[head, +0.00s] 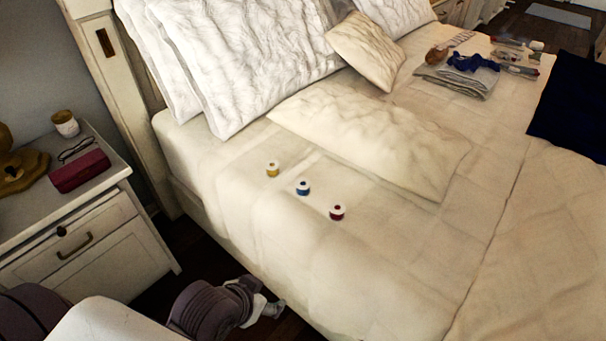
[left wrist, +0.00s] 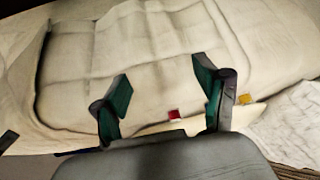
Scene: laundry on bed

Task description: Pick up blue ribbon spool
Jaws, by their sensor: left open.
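The blue ribbon spool (head: 303,189) stands on the bed near its left side, a small white-rimmed reel between a yellow spool (head: 272,169) and a red spool (head: 337,213). My left gripper (head: 268,306) is low beside the bed's left edge, apart from the spools. In the left wrist view its two dark fingers (left wrist: 163,80) are spread, with nothing held between them. That view shows the red spool (left wrist: 174,114) and the yellow spool (left wrist: 246,99); I cannot see the blue one there. My right gripper is not in view.
A nightstand (head: 95,215) with a red case (head: 80,170) stands at the left. Pillows (head: 240,55) and a flat cream cushion (head: 370,140) lie behind the spools. Folded cloths (head: 455,82) are far right. The bed cover (head: 370,275) in front of the spools is clear.

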